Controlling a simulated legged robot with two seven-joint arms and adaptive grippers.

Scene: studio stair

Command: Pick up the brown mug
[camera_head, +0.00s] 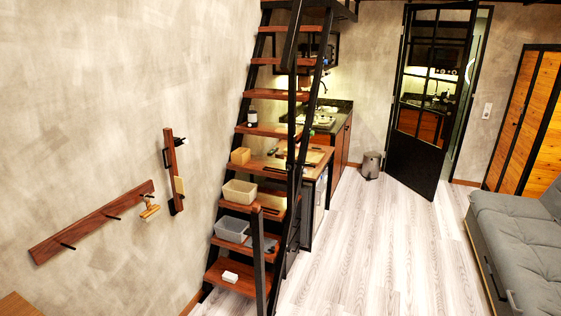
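I cannot make out a brown mug for certain in the head view. A small tan box (240,156) sits on a step lower down. Neither of my grippers is in view.
A steep wooden stair (232,274) with black rails holds a cream bin (239,192), a grey bin (231,229) and a white item (230,277). Wall hook rails (90,222) are left. A grey sofa (520,240) is right. The floor (390,250) between is clear.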

